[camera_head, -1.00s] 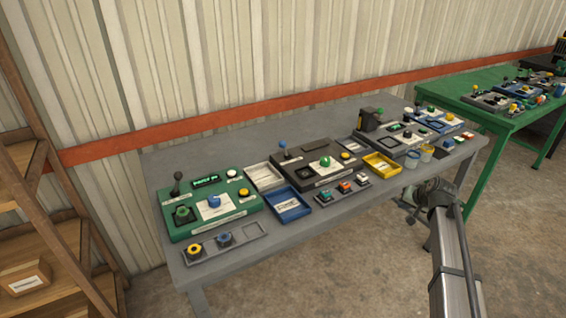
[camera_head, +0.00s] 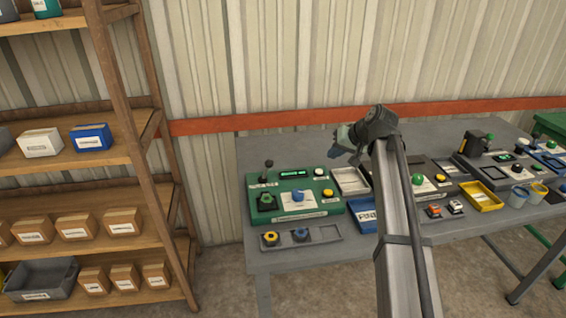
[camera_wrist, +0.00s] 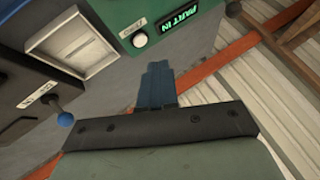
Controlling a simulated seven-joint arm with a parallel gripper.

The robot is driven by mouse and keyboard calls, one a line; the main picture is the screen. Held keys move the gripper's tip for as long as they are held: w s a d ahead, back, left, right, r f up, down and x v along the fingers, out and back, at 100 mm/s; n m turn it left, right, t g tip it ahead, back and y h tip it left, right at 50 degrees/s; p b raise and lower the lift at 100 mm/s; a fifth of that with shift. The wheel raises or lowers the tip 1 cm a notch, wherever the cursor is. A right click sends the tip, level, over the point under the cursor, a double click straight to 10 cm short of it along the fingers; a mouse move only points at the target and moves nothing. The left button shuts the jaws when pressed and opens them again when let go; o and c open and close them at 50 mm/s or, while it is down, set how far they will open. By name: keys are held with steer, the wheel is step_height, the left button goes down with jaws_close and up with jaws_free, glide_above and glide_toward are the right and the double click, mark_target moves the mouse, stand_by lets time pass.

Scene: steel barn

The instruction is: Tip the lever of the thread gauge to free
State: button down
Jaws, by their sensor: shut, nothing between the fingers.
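A green station (camera_head: 323,210) stands at the table's left, with a black-knobbed lever (camera_head: 268,166) upright at its back left and a lit display (camera_head: 293,173). The display reads "PART IN" in the wrist view (camera_wrist: 172,38). A dark station (camera_head: 449,190) stands right of it, partly hidden by my arm. A blue-ball lever (camera_wrist: 64,119) shows at lower left in the wrist view. The small labels are unreadable, so I cannot tell which station is the thread gauge. My gripper (camera_head: 335,146) is shut and empty, above the table's back, right of the green station. It also shows in the wrist view (camera_wrist: 157,70).
A grey tray (camera_head: 328,236) with yellow and blue parts lies before the green station. A white tray (camera_head: 350,180) and a blue tray (camera_head: 364,214) lie between the stations. A yellow tray (camera_head: 482,196) is further right. A wooden shelf (camera_head: 130,120) stands left; the wall is behind.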

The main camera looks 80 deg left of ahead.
mark_target(267, 169)
steer(key=s+a+n, duration=0.1)
steer(key=s, duration=0.7)
steer(key=shift+g+h, duration=0.4)
steer(key=x, duration=0.9)
steer(key=shift+a+f, duration=0.1)
steer(key=shift+a, duration=0.2)
steer(key=shift+s+a+r, duration=0.1)
steer(key=shift+s+r, duration=0.05)
steer(key=shift+s, duration=0.4)
steer(key=shift+s+r, duration=0.2)
steer(key=shift+s, duration=0.35)
steer(key=shift+s+a+r, duration=0.1)
steer(key=shift+s+a, duration=0.1)
steer(key=shift+s, duration=0.6)
